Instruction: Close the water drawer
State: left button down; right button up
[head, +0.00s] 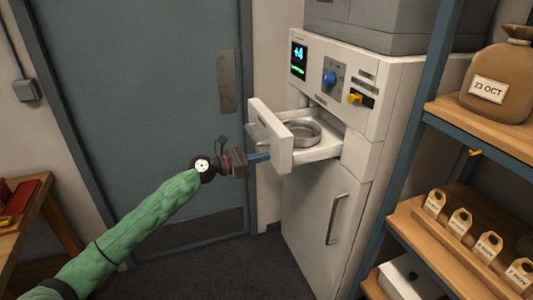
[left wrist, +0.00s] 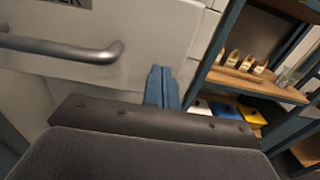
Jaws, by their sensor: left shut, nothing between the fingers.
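The water drawer (head: 269,135) is pulled out of the white machine (head: 320,85) in the head view. A round metal pan (head: 303,134) sits inside it. My left gripper (head: 268,157) is shut and empty, with its blue fingers at the drawer's front panel; I cannot tell whether they touch it. In the left wrist view the shut blue fingers (left wrist: 161,88) point at a pale panel (left wrist: 150,35) with a grey bar handle (left wrist: 70,48) to their left. My right gripper is not in view.
A shelf unit (head: 480,130) with a sack (head: 500,82) and several tagged items stands at the right. A cabinet door with a handle (head: 336,218) is below the drawer. A blue-grey door (head: 140,90) is behind. A wooden table (head: 22,215) is at the left.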

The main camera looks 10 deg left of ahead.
pick_arm(q)
jog(key=shift+p+x, duration=0.35)
jog(key=shift+x, duration=0.6)
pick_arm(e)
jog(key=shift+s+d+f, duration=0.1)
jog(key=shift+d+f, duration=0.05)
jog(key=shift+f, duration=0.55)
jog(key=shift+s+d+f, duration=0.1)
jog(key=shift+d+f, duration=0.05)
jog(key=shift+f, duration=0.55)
pick_arm(q)
jog(key=shift+d, duration=0.15)
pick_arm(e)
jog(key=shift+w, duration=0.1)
pick_arm(q)
jog(key=shift+w+d, duration=0.2)
jog(key=b+x, duration=0.1)
jog(key=x, duration=1.2)
jog(key=shift+w+d, duration=0.1)
jog(key=shift+d, duration=0.05)
jog(key=b+x, duration=0.2)
jog(key=x, duration=0.7)
jog(key=shift+w+d+f, duration=0.1)
jog(key=shift+w+d, duration=0.1)
jog(key=shift+r, duration=0.3)
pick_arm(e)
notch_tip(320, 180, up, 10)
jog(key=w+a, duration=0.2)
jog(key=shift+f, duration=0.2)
